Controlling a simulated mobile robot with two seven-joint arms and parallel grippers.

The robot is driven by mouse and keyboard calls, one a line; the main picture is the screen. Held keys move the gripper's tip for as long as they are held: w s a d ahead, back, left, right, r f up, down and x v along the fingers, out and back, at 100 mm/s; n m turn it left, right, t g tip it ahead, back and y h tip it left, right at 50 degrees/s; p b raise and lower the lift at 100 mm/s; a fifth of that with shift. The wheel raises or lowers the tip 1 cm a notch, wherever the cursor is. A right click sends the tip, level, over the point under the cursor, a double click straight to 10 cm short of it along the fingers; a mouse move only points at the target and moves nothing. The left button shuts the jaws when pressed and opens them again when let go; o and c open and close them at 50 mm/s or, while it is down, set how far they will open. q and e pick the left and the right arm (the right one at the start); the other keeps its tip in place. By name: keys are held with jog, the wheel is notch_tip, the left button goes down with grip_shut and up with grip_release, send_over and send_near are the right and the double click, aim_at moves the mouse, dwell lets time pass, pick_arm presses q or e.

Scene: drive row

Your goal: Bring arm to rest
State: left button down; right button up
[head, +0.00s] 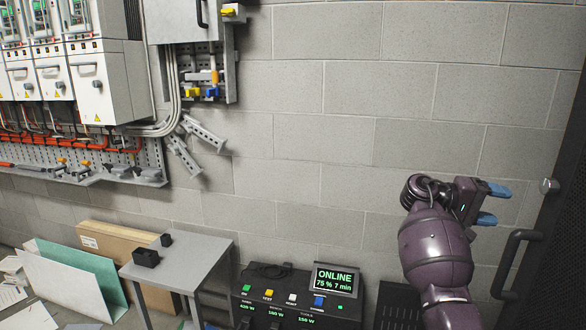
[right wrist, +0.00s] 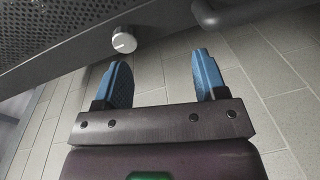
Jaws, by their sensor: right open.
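My right arm (head: 436,250) is purple and rises at the right of the head view. Its right gripper (head: 497,204) has two blue fingertips, which are apart with nothing between them. It points right, near a dark perforated door (head: 555,215) with a round knob (head: 549,186). In the right wrist view the open, empty fingers (right wrist: 162,80) show against the block wall, and the knob (right wrist: 124,40) is beyond the left finger. My left gripper is not in view.
A black power unit (head: 292,300) reading ONLINE stands low in the middle. A grey table (head: 190,262), leaning boards (head: 80,275) and wall-mounted drive cabinets (head: 100,85) are at the left. A dark door handle (head: 510,262) sticks out at the right. The wall's middle is bare.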

jog(key=s+a+f+n+t+y, duration=0.2)
jog(key=s+f+t+y, duration=0.1)
jog(key=s+f, duration=0.9)
jog(key=s+a+f+n+t+y, duration=0.1)
jog(key=s+f+n+t+y, duration=0.15)
jog(key=s+f, duration=1)
jog(key=s+a+f+y, duration=0.45)
jog(key=s+a, duration=0.35)
jog(key=s, duration=0.2)
jog(key=s+a+f+y, duration=0.3)
jog(key=s+a+y, duration=0.3)
jog(key=s+a, duration=0.3)
jog(key=w+d+f+n+t+p, duration=0.1)
jog(key=w+f+t, duration=0.5)
jog(key=w+t, duration=0.2)
jog(key=shift+f+t, duration=0.15)
jog(key=shift+t, duration=0.7)
jog(key=shift+w, duration=0.1)
